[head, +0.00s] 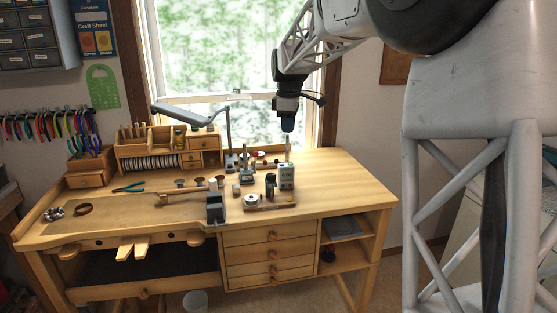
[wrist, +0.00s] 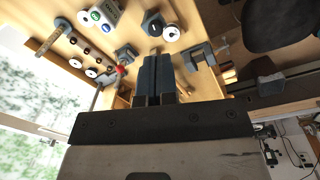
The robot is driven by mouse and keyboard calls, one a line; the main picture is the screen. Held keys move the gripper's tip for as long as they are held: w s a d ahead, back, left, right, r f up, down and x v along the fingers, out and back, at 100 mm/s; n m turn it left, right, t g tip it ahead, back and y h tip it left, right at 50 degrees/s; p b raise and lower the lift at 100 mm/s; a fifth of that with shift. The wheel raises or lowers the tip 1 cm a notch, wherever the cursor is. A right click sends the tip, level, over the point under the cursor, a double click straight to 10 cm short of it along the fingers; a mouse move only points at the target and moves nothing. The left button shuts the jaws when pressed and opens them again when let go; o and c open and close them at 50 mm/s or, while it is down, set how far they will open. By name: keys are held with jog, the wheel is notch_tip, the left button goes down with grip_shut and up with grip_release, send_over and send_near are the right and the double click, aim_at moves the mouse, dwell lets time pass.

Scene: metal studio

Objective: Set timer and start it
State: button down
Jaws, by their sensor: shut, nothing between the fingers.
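A small upright pale box (head: 287,176), which looks like the timer, stands on the right part of the workbench's tool area. In the wrist view the pale box (wrist: 101,16) shows at the top left, with green and blue round buttons on its face. Its markings are too small to read. My gripper (head: 288,126) hangs above the bench in front of the window, pointing down, well above the box and apart from it. In the wrist view my gripper (wrist: 157,78) has its dark fingers together with nothing between them.
The wooden workbench (head: 340,182) is bare on its right side. A grey vise (head: 215,208) stands at the front edge, left of the box. A round white-topped item (head: 251,200) sits beside the box. A wooden organizer (head: 160,147) and a grey lamp (head: 190,114) are at the back left.

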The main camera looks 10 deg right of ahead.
aim_at(282, 164)
jog(key=w+d+f+n, duration=0.1)
jog(key=w+f+n, duration=0.1)
jog(key=w, duration=0.5)
jog(key=w+f+n, duration=0.2)
jog(key=w, duration=0.6)
jog(key=shift+w+d+f+n+g, duration=0.2)
jog(key=shift+w+d+n+g, duration=0.1)
jog(key=shift+d+g, duration=0.1)
notch_tip(282, 164, down, 14)
dwell(0.4)
